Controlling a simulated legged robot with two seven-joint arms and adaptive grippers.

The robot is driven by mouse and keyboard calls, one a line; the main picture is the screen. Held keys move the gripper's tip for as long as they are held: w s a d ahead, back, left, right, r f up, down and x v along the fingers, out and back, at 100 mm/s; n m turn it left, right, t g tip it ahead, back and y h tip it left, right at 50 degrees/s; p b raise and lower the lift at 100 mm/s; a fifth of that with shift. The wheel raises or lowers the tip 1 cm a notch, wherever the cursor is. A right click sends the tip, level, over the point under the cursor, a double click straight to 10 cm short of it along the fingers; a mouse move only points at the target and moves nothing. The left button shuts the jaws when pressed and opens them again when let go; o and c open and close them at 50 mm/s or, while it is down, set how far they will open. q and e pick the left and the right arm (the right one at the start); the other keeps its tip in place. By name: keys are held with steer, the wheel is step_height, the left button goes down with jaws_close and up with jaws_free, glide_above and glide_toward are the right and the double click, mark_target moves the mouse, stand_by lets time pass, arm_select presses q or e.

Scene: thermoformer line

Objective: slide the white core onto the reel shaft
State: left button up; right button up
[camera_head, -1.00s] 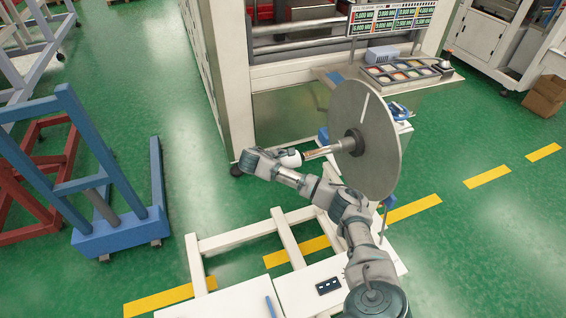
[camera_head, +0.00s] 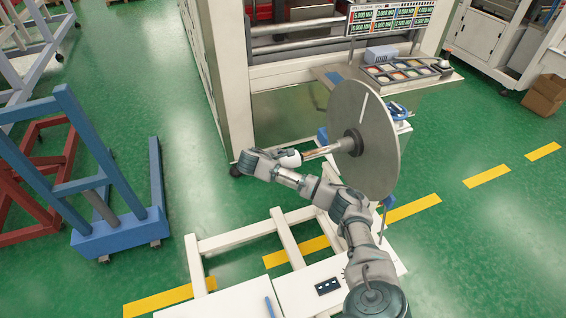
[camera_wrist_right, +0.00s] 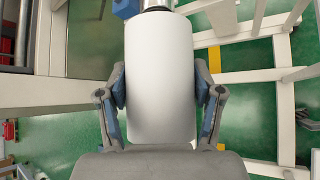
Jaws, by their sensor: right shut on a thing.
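The white core (camera_head: 291,159) is a smooth cylinder, small in the head view and large in the right wrist view (camera_wrist_right: 160,75). My right gripper (camera_head: 282,160) is shut on it, with one finger on each side in the wrist view (camera_wrist_right: 160,90). The metal reel shaft (camera_head: 322,152) sticks out to the left from the hub of a large grey disc (camera_head: 377,150). The core sits at the shaft's free end, roughly in line with it. A metal end shows just beyond the core in the wrist view (camera_wrist_right: 158,4). How far the shaft reaches inside the core is hidden. My left gripper is not in view.
A cream floor frame (camera_head: 240,238) lies below my right arm. A blue stand (camera_head: 120,235) is at the left. The machine (camera_head: 232,90) with a sample tray (camera_head: 400,72) is behind the shaft. Open green floor lies between stand and machine.

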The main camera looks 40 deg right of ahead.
steer(key=shift+d+f, duration=0.15)
steer(key=shift+d, duration=0.4)
steer(key=shift+s+d, duration=0.1)
steer(key=shift+d, duration=0.15)
steer(key=shift+s+a+r, duration=0.1)
steer(key=shift+a+r, duration=0.1)
steer(key=shift+s+d, duration=0.1)
steer(key=shift+d, duration=0.1)
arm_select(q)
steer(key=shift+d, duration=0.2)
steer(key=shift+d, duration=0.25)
arm_select(e)
steer(key=shift+a+f, duration=0.1)
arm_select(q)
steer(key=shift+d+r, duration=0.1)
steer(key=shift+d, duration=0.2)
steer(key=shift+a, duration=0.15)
arm_select(e)
steer(key=shift+w+a, duration=0.15)
steer(key=shift+w, duration=0.05)
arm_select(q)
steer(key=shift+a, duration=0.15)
arm_select(e)
steer(key=shift+w+f, duration=0.1)
steer(key=shift+f, duration=0.05)
